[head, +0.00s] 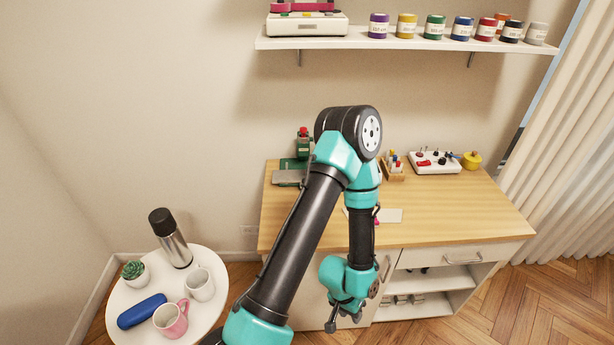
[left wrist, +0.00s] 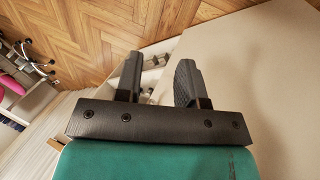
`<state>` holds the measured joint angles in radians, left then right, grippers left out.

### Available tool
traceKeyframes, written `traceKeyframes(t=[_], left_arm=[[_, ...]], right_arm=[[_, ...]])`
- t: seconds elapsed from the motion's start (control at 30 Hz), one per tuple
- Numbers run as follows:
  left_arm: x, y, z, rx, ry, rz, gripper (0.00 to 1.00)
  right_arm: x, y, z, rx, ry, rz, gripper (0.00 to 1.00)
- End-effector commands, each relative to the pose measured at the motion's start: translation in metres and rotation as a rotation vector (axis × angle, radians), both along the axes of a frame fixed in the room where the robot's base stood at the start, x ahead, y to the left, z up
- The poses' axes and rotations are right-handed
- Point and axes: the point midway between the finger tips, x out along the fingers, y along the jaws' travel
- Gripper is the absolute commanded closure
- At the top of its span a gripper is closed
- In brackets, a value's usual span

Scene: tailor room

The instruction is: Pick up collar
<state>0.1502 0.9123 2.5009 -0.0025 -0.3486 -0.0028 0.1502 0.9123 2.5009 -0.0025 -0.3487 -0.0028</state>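I cannot make out a collar for certain in either view. A flat whitish piece (head: 391,215) lies on the wooden desk (head: 455,205), partly hidden behind my left arm, with a small pink item (head: 376,210) beside it. My left gripper (head: 344,318) hangs low in front of the desk's front, below the desktop and apart from the things on it. In the left wrist view its two dark fingers (left wrist: 159,68) stand apart with nothing between them. My right gripper is in neither view.
A round white table (head: 118,298) at the left holds a flask (head: 170,238), mugs (head: 200,284), a blue case (head: 142,311) and a plant (head: 134,273). At the desk's back are a green machine (head: 303,145), a tray (head: 435,162) and a yellow item (head: 471,160).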

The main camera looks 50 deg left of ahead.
Motion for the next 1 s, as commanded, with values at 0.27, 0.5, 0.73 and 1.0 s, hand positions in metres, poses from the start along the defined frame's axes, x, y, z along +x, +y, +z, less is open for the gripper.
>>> traceKeyframes(t=[0.27,0.5,0.73,1.0], left_arm=[[0.0,0.0,0.0,0.0,0.0,0.0,0.53],[0.012,-0.002,0.005,-0.008,-0.013,-0.006,0.53],[0.087,-0.012,0.048,-0.038,-0.079,-0.052,0.53],[0.202,0.01,0.158,0.097,-0.098,0.018,0.53]], right_arm=[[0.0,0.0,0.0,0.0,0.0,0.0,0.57],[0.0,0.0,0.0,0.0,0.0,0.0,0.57],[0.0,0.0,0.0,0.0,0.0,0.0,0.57],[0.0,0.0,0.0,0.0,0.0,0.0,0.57]])
